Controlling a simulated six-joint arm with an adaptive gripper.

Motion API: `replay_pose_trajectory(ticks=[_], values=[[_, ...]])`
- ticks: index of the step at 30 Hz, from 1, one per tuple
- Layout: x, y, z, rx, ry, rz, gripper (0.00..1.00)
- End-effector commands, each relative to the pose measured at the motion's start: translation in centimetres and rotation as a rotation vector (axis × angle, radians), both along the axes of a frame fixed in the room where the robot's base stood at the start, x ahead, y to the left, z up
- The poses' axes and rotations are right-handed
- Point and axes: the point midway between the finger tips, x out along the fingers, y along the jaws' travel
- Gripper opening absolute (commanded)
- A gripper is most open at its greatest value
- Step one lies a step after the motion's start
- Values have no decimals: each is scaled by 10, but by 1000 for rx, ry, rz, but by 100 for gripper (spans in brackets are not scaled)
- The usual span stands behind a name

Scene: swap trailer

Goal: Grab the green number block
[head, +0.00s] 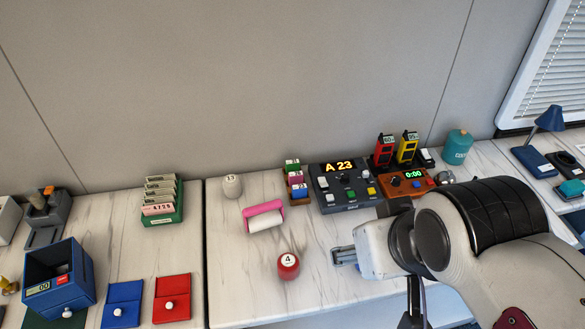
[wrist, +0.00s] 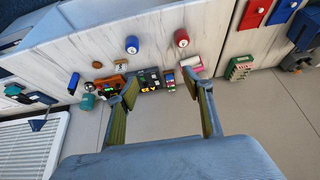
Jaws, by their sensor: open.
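A green number block (head: 292,165) sits at the back of a small wooden rack (head: 304,200), behind a magenta block (head: 295,178) and a blue block (head: 299,190). The rack stands on the marble-look counter, left of the display panel. My gripper (head: 345,256) is open and empty, to the front right of the rack and apart from it. In the wrist view the open fingers (wrist: 160,84) frame the panel and the rack at a distance. The blocks are small there, and the green one's number cannot be read.
A dark panel reading "A 23" (head: 347,186) stands just right of the rack. A red ball marked 4 (head: 288,266) stands in front. A blue ball (wrist: 131,45) shows in the wrist view. The wall is close behind.

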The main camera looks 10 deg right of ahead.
Motion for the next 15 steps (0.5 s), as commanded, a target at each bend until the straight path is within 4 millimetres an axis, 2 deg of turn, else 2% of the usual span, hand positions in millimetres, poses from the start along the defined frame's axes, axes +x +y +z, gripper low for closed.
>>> replay_pose_trajectory(ticks=[5,8,15], values=[[6,0,0,0,-6,0,51],[17,0,1,1,-15,0,51],[61,1,1,2,-59,2,51]])
